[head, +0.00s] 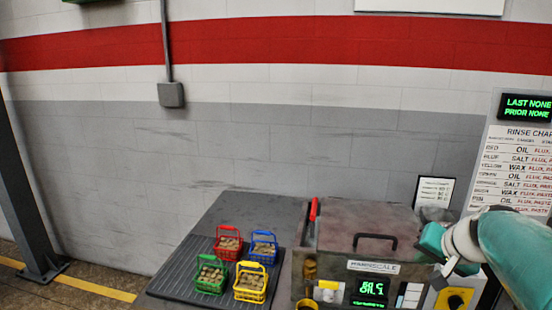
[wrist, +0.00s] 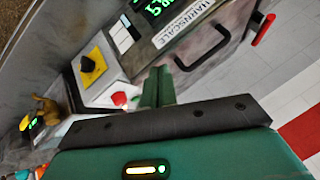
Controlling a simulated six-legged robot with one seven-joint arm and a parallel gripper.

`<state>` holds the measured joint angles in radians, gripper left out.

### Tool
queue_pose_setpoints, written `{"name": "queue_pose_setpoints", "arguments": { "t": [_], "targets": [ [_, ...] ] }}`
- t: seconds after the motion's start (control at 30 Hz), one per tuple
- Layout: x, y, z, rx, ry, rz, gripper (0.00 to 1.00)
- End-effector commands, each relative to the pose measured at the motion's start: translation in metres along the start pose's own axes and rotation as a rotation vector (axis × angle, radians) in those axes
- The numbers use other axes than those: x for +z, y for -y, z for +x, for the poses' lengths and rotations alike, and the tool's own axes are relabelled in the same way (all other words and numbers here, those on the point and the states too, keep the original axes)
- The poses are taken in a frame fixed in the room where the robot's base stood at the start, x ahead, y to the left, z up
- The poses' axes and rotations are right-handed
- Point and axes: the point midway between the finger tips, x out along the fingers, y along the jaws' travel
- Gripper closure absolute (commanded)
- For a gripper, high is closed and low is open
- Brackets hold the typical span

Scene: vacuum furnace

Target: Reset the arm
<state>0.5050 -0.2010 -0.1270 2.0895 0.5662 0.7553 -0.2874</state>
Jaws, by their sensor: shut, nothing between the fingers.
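My gripper (wrist: 158,87) shows in the wrist view with its two green fingers together and nothing between them. In the head view my teal and white arm comes in from the right edge, in front of the right end of the machine (head: 345,238). The fingertips are not clear there.
Red (head: 228,243), blue (head: 264,247), green (head: 210,276) and yellow (head: 250,283) baskets of brown pieces stand on a dark ribbed mat left of the machine. A rinse chart (head: 515,160) stands behind my arm. The machine has a black handle (head: 375,238) and a lit green display (head: 369,290).

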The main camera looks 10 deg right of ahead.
Motion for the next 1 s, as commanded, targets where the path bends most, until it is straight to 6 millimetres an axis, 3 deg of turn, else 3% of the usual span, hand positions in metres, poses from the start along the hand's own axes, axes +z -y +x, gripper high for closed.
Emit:
{"name": "queue_pose_setpoints", "arguments": {
  "t": [0.1,0.23,0.4,0.5,0.67,1.0],
  "targets": [
    [0.051,0.041,-0.011,-0.01,0.063,-0.13,1.0],
    [0.119,0.074,-0.026,0.0,0.133,-0.304,1.0],
    [0.197,0.087,-0.046,0.036,0.184,-0.52,1.0],
    [0.226,0.084,-0.054,0.059,0.19,-0.609,1.0],
    [0.243,0.079,-0.059,0.08,0.191,-0.67,1.0],
    [0.243,0.079,-0.058,0.082,0.191,-0.671,1.0]
  ]
}}
